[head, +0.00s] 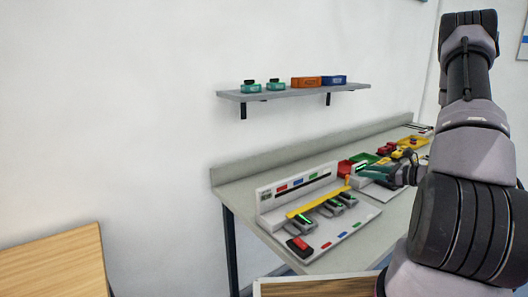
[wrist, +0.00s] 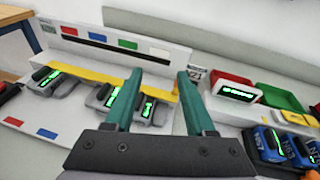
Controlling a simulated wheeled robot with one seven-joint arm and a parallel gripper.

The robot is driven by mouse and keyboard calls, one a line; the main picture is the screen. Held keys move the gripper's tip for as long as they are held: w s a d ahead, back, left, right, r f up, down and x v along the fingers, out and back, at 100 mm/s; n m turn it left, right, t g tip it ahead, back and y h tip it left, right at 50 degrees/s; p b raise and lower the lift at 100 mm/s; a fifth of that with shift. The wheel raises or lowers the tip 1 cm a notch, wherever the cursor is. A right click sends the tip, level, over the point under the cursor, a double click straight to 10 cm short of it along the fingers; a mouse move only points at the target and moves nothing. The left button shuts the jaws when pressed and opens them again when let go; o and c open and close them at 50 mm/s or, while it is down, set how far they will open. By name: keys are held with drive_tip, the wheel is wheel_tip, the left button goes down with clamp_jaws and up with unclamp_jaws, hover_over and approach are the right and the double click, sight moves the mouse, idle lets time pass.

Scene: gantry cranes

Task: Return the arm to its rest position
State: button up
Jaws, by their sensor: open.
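My gripper (wrist: 160,108) is open in the wrist view, with two green fingers apart and nothing between them. In the head view my gripper (head: 368,172) is at the end of my arm, above the workbench near the white station, partly hidden by the arm. The white station (head: 262,200) has a back panel with coloured labels and a yellow bar (head: 318,203). Grey devices with green displays (wrist: 65,80) sit in it under the bar. In the wrist view the fingers overlap the view of this station and its devices; I cannot tell the exact gap.
The grey workbench (head: 240,190) runs along the wall. A grey shelf (head: 290,94) above holds teal, orange and blue items. Red and green bins (wrist: 229,82) and blue devices (wrist: 265,143) stand right of the station. A wooden table (head: 55,262) is at the lower left.

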drive_tip(key=s+a+r+n+g, duration=0.4)
drive_tip(key=s+a+r+n, duration=0.15)
drive_tip(key=a+r, duration=0.3)
drive_tip(key=s+a+r+n+g, duration=0.4)
drive_tip(key=a+r+n, duration=0.25)
drive_tip(key=r, duration=0.25)
drive_tip(key=s+a+r+n+t+h, duration=0.1)
drive_tip(key=s+r+n+t+h, duration=0.3)
drive_tip(key=s+r+n+h, duration=0.4)
drive_tip(key=s+r+n, duration=0.2)
drive_tip(key=s+r, duration=0.2)
drive_tip(key=s, duration=0.3)
drive_tip(key=shift+s+r+h, duration=0.3)
drive_tip(key=shift+s+r, duration=0.05)
